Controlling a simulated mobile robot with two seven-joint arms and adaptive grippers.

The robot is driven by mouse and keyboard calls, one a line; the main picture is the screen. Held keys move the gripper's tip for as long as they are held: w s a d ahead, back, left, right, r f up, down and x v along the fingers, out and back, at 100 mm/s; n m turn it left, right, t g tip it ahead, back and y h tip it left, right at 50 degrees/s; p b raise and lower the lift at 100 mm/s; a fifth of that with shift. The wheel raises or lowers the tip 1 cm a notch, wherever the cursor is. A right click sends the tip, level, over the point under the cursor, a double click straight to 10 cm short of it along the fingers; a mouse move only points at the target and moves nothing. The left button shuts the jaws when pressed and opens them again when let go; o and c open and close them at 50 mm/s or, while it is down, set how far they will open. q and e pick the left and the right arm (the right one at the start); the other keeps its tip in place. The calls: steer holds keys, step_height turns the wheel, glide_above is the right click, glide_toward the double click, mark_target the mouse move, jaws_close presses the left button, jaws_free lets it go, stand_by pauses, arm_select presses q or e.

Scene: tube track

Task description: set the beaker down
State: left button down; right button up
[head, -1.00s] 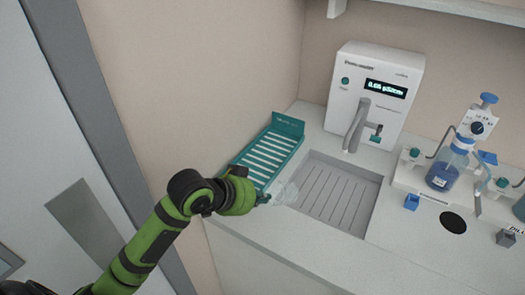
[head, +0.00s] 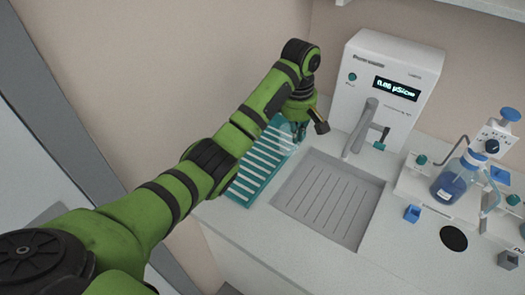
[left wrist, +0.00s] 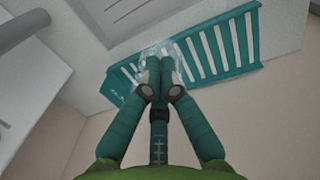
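The beaker is clear glass and hard to make out. It shows in the left wrist view (left wrist: 160,50) as a faint outline at my fingertips, and faintly in the head view (head: 286,127). My left gripper (head: 299,128) is over the far end of the teal slatted rack (head: 262,160). In the left wrist view the fingers (left wrist: 160,75) meet closely on the beaker's near side, with the rack (left wrist: 213,50) behind it. I cannot tell whether the beaker touches the rack. My right gripper is out of view.
A white dispenser (head: 388,75) with a display and spout stands behind the sunken drain basin (head: 329,200), right of the rack. A bottle of blue liquid (head: 453,180) and small blocks stand farther right. The wall is close behind the rack.

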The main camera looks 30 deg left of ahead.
arm_select(q)
steer(key=s+a+f+p, duration=0.1)
steer(key=a+f, duration=0.2)
steer(key=s+a+f+p, duration=0.1)
steer(key=a+f+p, duration=0.1)
steer(key=a+f, duration=0.1)
steer(key=s+a+f+p, duration=0.2)
steer(key=a+f, duration=0.1)
steer(key=a, duration=0.1)
steer(key=shift+a+f, duration=0.35)
steer(key=shift+f, duration=0.4)
steer(key=c, duration=1.4)
jaws_free()
steer(key=shift+c, duration=0.2)
step_height(320, 180, up, 12)
steer(key=b, duration=0.1)
steer(key=shift+s+a, duration=0.3)
steer(key=shift+s, duration=0.05)
